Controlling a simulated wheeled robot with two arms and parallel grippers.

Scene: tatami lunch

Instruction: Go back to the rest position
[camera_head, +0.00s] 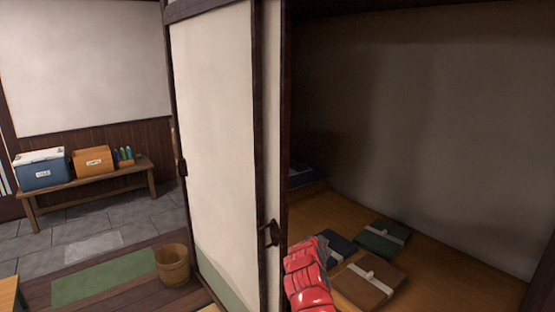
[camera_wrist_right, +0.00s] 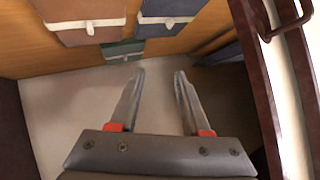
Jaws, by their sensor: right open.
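My right gripper (camera_wrist_right: 160,80) is open in the right wrist view, with its two fingers apart and nothing between them. Its red arm shows at the bottom of the head view, inside the open closet beside the sliding door's edge; the fingers cannot be made out there. Folded bundles with pale bands lie on the wooden closet floor: a brown one (camera_head: 369,283), a dark blue one (camera_head: 340,246) and a green one (camera_head: 382,238). The wrist view shows them at its top edge, apart from the fingers. My left gripper is not in view.
The sliding door (camera_head: 215,150) with a dark handle (camera_head: 271,233) stands close left of my right arm. A wooden bucket (camera_head: 172,264) stands by the green mat (camera_head: 105,276). A bench (camera_head: 95,186) at the back left carries a blue cooler (camera_head: 43,171) and an orange box (camera_head: 93,161).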

